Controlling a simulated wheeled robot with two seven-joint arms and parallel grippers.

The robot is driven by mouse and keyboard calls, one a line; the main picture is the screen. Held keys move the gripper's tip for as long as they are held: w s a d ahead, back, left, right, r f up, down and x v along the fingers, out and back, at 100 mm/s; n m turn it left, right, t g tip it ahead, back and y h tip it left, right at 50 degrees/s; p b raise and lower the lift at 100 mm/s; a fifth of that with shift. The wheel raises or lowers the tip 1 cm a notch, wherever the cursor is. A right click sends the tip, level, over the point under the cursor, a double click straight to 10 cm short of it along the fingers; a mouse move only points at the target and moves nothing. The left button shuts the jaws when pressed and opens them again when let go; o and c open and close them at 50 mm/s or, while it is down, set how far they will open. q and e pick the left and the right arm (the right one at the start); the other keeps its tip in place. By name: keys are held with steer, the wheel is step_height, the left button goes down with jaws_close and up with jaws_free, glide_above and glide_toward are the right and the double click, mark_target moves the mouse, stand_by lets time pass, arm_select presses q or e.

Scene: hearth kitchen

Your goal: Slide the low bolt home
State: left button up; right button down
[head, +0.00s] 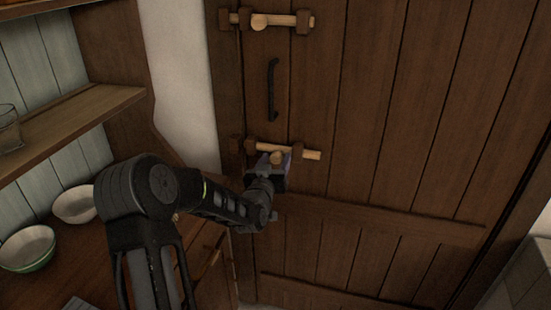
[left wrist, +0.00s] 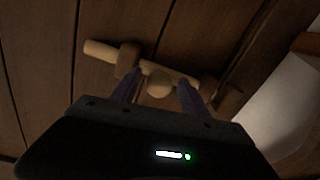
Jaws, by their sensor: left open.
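The low bolt (head: 308,154) is a pale wooden bar lying across the dark plank door, with a round knob (head: 277,157) on it. Its right end sticks out to the right; its left end is at the dark bracket (head: 250,146) near the door edge. In the left wrist view the bar (left wrist: 100,50) runs through a bracket (left wrist: 128,60), and the knob (left wrist: 159,90) shows between two purple fingers. My left gripper (head: 274,163) is open, one finger on each side of the knob; contact is unclear. My right gripper is out of view.
An upper bolt (head: 285,20) and a dark pull handle (head: 272,90) are on the same door (head: 400,130). To the left are a shelf (head: 80,112) with a glass (head: 10,130) and a counter with a white bowl (head: 75,205) and a green-rimmed bowl (head: 28,248).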

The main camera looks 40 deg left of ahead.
arm_select(q)
steer(key=shift+w, duration=0.1)
steer(key=shift+c, duration=0.4)
jaws_close()
stand_by(1.0)
